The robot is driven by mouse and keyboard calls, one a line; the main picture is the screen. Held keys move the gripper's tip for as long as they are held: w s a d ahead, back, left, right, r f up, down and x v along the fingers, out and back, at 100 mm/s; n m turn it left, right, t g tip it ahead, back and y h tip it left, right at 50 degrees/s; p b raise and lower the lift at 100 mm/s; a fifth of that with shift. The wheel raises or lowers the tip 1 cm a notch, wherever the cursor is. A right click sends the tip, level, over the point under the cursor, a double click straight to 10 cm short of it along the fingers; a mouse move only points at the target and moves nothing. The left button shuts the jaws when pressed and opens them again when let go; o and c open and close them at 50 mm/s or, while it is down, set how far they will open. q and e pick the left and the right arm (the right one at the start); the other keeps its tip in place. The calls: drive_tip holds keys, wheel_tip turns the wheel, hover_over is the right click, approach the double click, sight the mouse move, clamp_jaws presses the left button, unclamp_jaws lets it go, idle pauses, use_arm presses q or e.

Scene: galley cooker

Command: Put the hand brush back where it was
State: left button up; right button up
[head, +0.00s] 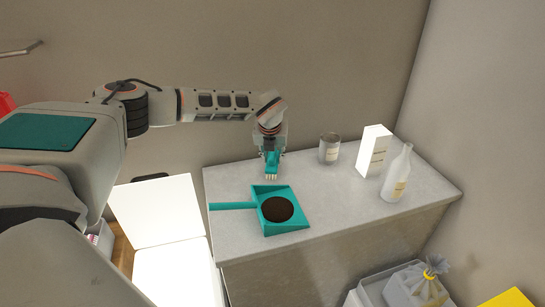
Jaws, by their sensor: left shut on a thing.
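The hand brush (271,169) is teal with pale bristles pointing down. My left gripper (271,150) is shut on it, at the back of the grey counter behind the dustpan. I cannot tell whether the bristles touch the counter. The teal dustpan (296,222) lies on the counter with its handle to the left and a round dark pile (277,209) in it. My right gripper is not in view.
A tied bag (418,285) sits low at front right.

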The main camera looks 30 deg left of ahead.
use_arm(q)
drive_tip(key=shift+f, duration=0.1)
drive_tip(key=o, duration=1)
drive_tip(key=shift+c, duration=0.2)
